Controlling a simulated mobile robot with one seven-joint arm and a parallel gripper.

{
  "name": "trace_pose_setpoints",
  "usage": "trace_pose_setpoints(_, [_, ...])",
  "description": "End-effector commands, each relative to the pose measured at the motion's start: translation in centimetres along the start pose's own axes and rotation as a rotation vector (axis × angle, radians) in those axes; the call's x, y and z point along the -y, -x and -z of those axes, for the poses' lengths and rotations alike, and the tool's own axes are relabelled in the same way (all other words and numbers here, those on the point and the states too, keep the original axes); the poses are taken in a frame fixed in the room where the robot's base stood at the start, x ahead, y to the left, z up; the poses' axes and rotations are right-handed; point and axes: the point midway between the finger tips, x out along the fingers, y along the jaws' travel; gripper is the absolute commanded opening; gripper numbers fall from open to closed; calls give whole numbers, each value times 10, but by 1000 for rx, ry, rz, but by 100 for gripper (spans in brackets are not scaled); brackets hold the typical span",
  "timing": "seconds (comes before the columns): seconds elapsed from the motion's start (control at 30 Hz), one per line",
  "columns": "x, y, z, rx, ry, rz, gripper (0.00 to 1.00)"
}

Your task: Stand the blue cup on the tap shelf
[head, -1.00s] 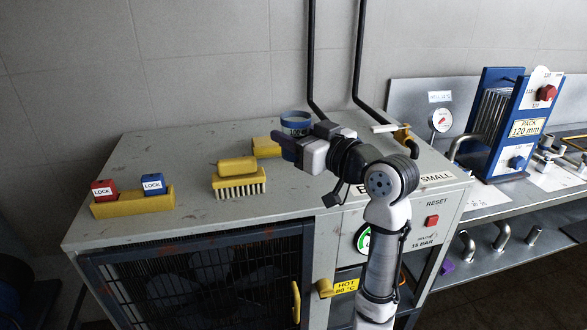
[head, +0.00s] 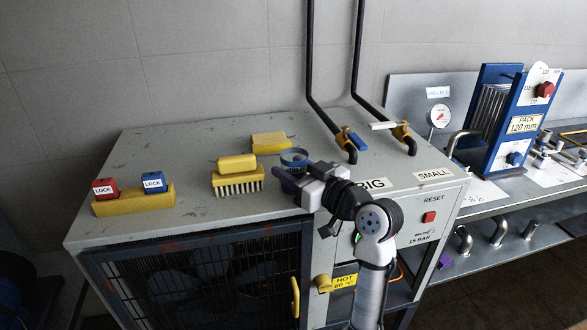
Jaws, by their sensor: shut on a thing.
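The blue cup (head: 294,156) is in my gripper (head: 288,176), in the head view, over the front middle of the grey cabinet top. Its blue rim faces up and it looks upright. My gripper is shut on it from the front right and hides its lower part. I cannot tell whether the cup touches the surface below. Two taps stand to the right at the back: one with a blue handle (head: 352,139), one with a white handle (head: 386,126). Labels BIG (head: 374,184) and SMALL (head: 433,174) lie in front of them. No separate tap shelf is clearly distinguishable.
A yellow brush (head: 238,180) and a yellow block (head: 269,143) lie left of and behind the cup. Red (head: 105,188) and blue (head: 153,182) lock blocks sit in a yellow holder (head: 134,202) at far left. The back left cabinet top is clear.

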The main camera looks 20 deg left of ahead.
Motion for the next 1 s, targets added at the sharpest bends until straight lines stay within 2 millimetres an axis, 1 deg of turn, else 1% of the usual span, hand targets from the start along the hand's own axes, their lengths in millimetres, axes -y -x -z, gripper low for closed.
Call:
trace_pose_setpoints(0.13, [0,0,-5,0,0,0,20])
trace_pose_setpoints(0.17, [0,0,-4,0,0,0,48])
trace_pose_setpoints(0.3, [0,0,-3,0,0,0,66])
trace_pose_setpoints(0.57, [0,0,-3,0,-1,0,67])
trace_pose_setpoints(0.7, [0,0,3,0,0,-1,67])
trace_pose_setpoints(0.73, [-1,5,-1,-1,0,-3,67])
trace_pose_setpoints(0.87, [-2,30,-3,-2,1,-6,67])
trace_pose_setpoints(1.0, [-1,62,-3,-2,1,-6,67])
